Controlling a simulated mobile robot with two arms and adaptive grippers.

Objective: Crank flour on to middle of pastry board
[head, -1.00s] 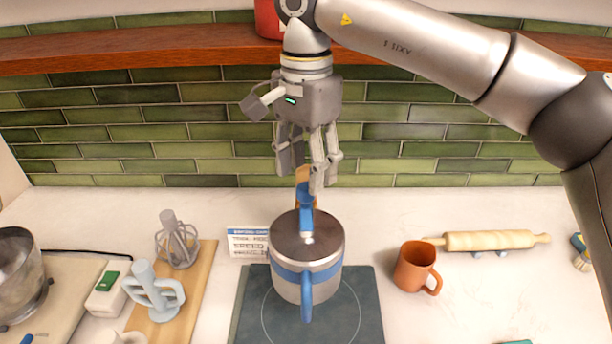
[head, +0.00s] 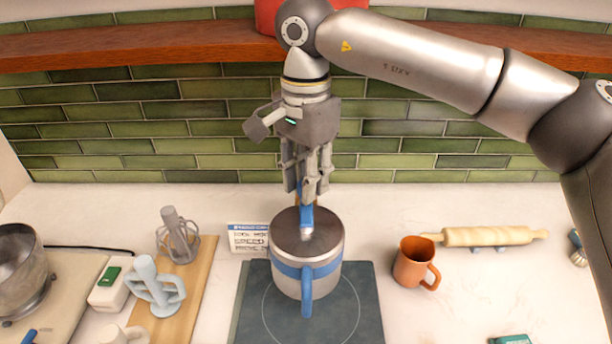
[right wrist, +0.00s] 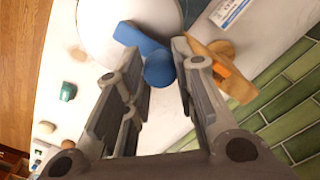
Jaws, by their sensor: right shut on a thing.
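A flour canister (head: 307,272), metal with a blue band and a blue side handle, stands upright over the back part of the dark pastry board (head: 350,325), which has a thin circle marked on it. A blue crank (head: 306,220) rises from its top. My right gripper (head: 308,198) is above and behind the canister, fingers down, shut on the crank's end. In the right wrist view the blue crank (right wrist: 140,38) ends in a round knob between the fingers. The fingers hide part of the crank in the head view. My left gripper is not in view.
An orange mug (head: 410,265) and a rolling pin (head: 490,236) stand right of the board. A small sign (head: 247,240) is behind it. A wooden board (head: 198,275) with whisk-like tools is at left. An orange-brown piece (right wrist: 232,82) lies beside one finger in the wrist view.

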